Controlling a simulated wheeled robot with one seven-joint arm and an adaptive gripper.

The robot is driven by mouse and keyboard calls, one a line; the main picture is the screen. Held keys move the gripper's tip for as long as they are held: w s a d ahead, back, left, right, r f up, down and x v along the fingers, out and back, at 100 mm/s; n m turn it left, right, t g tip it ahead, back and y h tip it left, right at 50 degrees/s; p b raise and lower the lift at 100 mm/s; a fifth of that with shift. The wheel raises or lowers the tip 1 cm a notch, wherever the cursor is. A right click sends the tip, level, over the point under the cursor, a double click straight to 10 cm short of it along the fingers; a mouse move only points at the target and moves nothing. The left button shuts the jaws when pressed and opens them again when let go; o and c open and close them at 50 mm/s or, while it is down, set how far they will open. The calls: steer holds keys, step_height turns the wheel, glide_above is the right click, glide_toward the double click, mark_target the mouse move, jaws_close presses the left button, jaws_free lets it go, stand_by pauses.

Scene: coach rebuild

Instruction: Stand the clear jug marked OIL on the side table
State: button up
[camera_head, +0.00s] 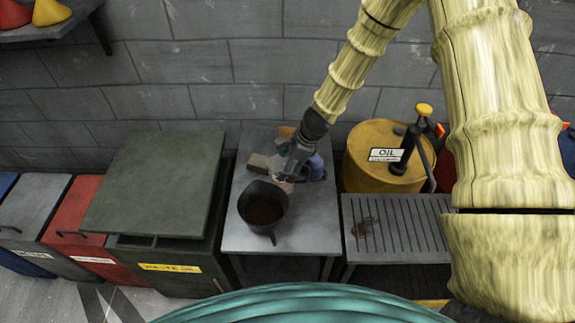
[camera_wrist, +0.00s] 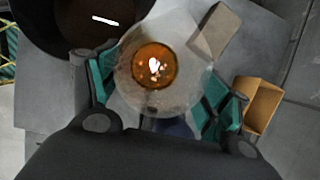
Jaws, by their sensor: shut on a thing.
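In the wrist view, a clear round jug (camera_wrist: 135,92) with amber liquid in it sits between the green fingers of my gripper (camera_wrist: 163,92), which is shut on it. I see it from above, and its OIL mark is not visible. In the head view my gripper (camera_head: 287,176) is low over the grey table (camera_head: 318,232), behind and right of a black pot. There the jug is mostly hidden by the gripper. I cannot tell whether its base touches the tabletop.
The black pot (camera_head: 262,205) holds dark contents. A grey-brown block (camera_wrist: 222,30) and a tan box (camera_wrist: 262,104) are close by. A yellow drum (camera_head: 365,170) labelled OIL and a slatted bench (camera_head: 400,247) stand right; a dark green bin (camera_head: 150,190) stands left. The table's front right is clear.

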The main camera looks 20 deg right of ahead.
steer(key=shift+f, duration=0.3)
steer(key=shift+f, duration=0.1)
steer(key=o, duration=1.7)
steer(key=shift+r, duration=0.2)
steer(key=shift+b+v, duration=1.15)
steer(key=shift+v, duration=4.75)
steer(key=shift+s, duration=0.15)
